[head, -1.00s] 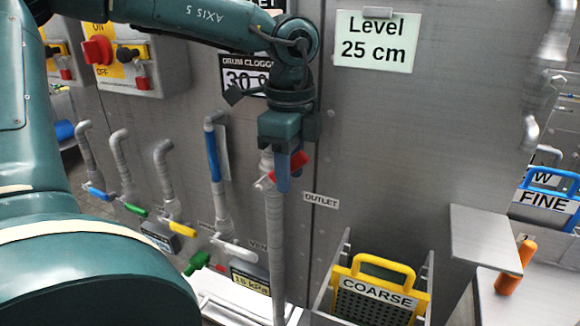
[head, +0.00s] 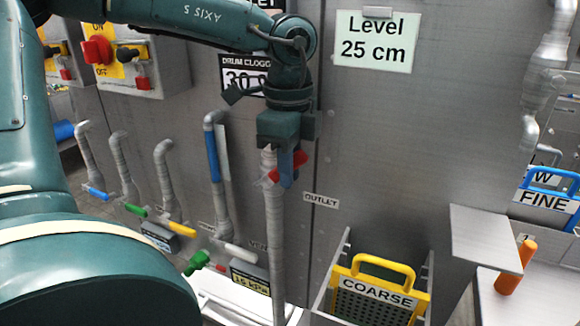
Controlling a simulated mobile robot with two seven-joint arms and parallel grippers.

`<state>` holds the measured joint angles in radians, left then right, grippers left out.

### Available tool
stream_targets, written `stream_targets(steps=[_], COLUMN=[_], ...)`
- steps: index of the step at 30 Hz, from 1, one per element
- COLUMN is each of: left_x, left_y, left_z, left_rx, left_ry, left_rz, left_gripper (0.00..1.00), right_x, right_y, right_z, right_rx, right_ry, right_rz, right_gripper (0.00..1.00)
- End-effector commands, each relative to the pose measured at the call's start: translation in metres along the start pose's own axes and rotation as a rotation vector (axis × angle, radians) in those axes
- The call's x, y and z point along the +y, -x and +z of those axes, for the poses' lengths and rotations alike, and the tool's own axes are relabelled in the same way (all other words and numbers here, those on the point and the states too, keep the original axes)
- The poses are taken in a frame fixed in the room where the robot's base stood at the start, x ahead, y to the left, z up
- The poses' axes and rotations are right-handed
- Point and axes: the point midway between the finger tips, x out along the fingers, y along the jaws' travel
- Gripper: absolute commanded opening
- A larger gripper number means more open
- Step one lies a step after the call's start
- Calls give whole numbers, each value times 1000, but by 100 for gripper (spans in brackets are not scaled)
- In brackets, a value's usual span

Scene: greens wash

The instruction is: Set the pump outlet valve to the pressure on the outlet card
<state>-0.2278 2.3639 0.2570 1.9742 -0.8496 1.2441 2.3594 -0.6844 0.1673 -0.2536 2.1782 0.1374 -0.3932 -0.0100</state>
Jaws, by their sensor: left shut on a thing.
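My left gripper (head: 285,170) points down at the vertical grey outlet pipe (head: 275,235), beside the "OUTLET" label (head: 321,200). It is shut on the red valve handle (head: 295,161), whose ends stick out to both sides of the fingers. The fingers hide the middle of the handle, and its exact angle is hard to tell. A display (head: 250,282) low on the panel reads about 15 kPa, partly cut by the pipe. I cannot make out an outlet card with a pressure on it. My right gripper is not in view.
Valves with blue (head: 96,192), green (head: 136,210), yellow (head: 182,229) and white (head: 241,253) handles line the wall at left. A yellow "COARSE" screen (head: 375,290) stands in a holder at lower right. A "Level 25 cm" card (head: 375,42) hangs above. A shelf plate (head: 487,237) juts out at right.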

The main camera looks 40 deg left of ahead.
Motion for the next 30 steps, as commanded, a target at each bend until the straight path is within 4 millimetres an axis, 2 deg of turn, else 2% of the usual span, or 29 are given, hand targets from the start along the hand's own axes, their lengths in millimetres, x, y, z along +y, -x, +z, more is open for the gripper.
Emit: stream_targets(steps=[9, 20, 21, 28, 30], left_x=[-1, -1, -1, 0, 0], left_y=[12, 14, 14, 13, 13], left_z=[14, 16, 16, 15, 15], left_rx=[227, 251, 251, 251, 251], left_ry=[3, -1, 0, 0, 0], left_rz=[-4, -2, -2, -2, -1], left_gripper=[0, 0, 16, 35, 35], right_x=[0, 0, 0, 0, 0], right_y=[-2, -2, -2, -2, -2], right_z=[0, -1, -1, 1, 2], right_rx=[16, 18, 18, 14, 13], right_ry=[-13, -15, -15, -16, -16], right_rz=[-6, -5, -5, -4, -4], right_gripper=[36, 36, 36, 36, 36])
